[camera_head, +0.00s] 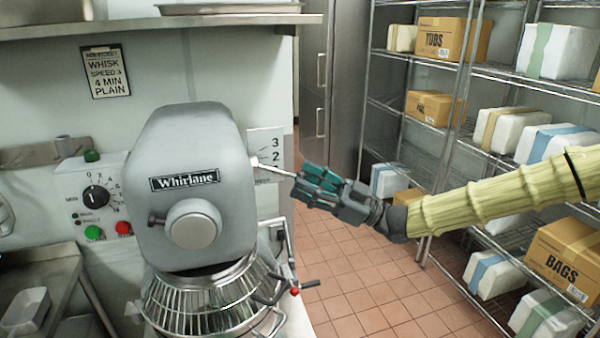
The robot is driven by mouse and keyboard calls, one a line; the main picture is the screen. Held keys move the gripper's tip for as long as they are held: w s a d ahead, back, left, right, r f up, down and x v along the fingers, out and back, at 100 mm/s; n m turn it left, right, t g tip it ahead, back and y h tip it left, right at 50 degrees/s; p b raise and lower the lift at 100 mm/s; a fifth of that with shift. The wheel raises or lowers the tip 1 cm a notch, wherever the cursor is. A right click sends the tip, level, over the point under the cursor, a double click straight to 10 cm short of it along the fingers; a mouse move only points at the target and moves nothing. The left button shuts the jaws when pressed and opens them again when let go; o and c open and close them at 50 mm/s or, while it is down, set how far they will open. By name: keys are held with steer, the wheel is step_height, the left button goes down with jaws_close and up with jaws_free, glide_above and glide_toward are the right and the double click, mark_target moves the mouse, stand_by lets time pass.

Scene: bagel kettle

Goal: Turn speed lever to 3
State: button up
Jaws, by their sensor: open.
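The grey stand mixer (190,150) marked "Whirlane" stands at the left centre. A white plate with speed numbers (266,150) is on its right side, with 3 above 2 readable. The speed lever (275,169) is a thin rod with a pale knob at the mixer's side, pointing right and slightly down, just below the 2. My gripper (303,180) has green fingers and reaches in from the right. Its fingertips are at the lever's outer end, and I cannot tell whether they touch it. The lower part of the plate is hidden by the lever and mixer.
A wire guard and a red-tipped handle (295,291) are below the mixer head. A control panel (98,200) with a timer dial is at the left. A sign (106,72) reads whisk, speed 3. Wire shelves with boxes (448,38) fill the right. Tiled floor (370,290) lies between.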

steer(key=shift+x, duration=0.95)
jaws_close()
steer(key=shift+r, duration=0.1)
